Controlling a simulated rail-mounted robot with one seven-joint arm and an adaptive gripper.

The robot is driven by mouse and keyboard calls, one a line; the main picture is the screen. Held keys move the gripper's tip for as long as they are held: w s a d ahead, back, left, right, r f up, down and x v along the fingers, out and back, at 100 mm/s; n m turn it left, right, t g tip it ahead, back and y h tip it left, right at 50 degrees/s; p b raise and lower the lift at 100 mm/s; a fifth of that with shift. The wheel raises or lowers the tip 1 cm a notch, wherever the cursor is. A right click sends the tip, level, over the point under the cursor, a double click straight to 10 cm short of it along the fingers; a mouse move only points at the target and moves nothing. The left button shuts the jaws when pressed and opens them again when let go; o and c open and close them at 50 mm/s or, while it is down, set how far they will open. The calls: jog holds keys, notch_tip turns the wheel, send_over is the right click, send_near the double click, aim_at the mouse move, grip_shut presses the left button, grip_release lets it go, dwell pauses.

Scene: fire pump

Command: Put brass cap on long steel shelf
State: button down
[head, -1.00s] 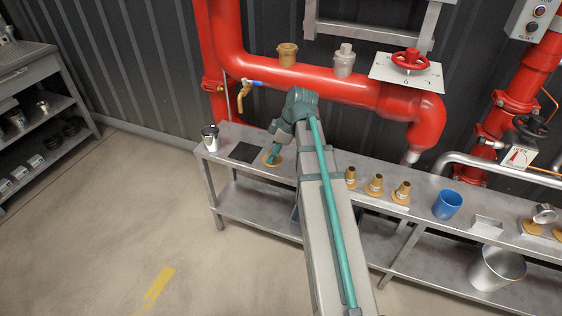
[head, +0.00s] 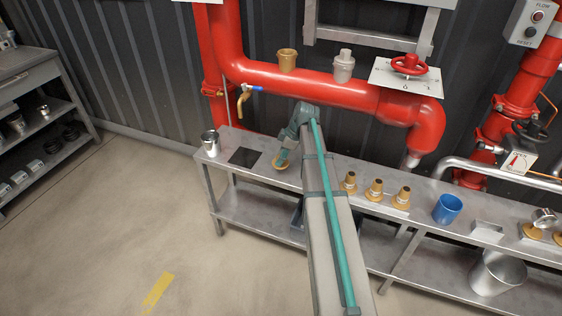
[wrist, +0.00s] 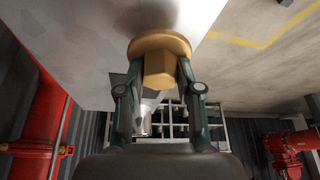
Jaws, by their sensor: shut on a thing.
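The brass cap (wrist: 160,60) has a round flange and a hexagonal body. In the wrist view it sits between the two fingers of my gripper (wrist: 157,85), which is shut on it by the hexagonal part. In the head view the cap (head: 281,166) shows at the end of my gripper (head: 282,157), over the left part of the long steel shelf (head: 325,165), right of a dark square. I cannot tell whether the flange touches the shelf. The pale shelf surface (wrist: 75,45) fills the upper left of the wrist view.
A steel cup (head: 210,143) stands at the shelf's left end beside the dark square (head: 244,157). Several brass fittings (head: 375,190) and a blue cup (head: 447,208) stand to the right of my arm. A red pipe (head: 310,85) with a brass valve (head: 243,100) runs behind and above.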

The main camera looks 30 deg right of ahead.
jog(key=shift+f, duration=1)
jog(key=shift+f, duration=0.1)
jog(key=c, duration=0.8)
grip_release()
jog(key=shift+o, duration=0.2)
jog(key=v, duration=1.2)
